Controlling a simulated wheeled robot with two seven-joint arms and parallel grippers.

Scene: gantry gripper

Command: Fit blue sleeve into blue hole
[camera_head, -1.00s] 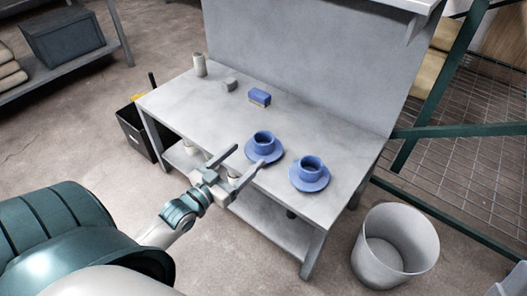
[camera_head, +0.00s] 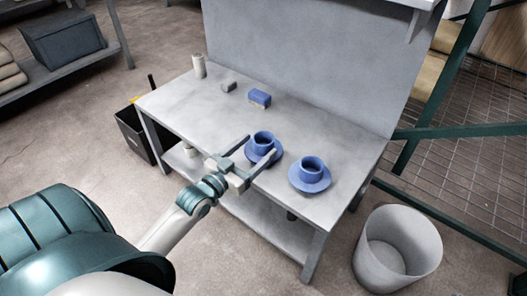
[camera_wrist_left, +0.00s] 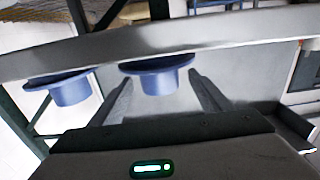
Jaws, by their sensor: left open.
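Two blue cup-shaped pieces stand upright on round blue saucers on the grey workbench. The left cup (camera_head: 263,139) has its saucer (camera_head: 273,160) under it; the right cup (camera_head: 311,164) stands on another saucer (camera_head: 311,185). My left gripper (camera_head: 260,146) is open at the left cup, one finger on each side of its near part. Contact cannot be told. In the left wrist view, which looks upside down, this cup (camera_wrist_left: 159,82) shows between the finger ends, and the other cup (camera_wrist_left: 72,96) is to the left. I cannot make out a separate blue hole. My right gripper is not in view.
A grey bin (camera_head: 398,250) is on the floor at right. A back panel (camera_head: 300,60) rises behind the bench.

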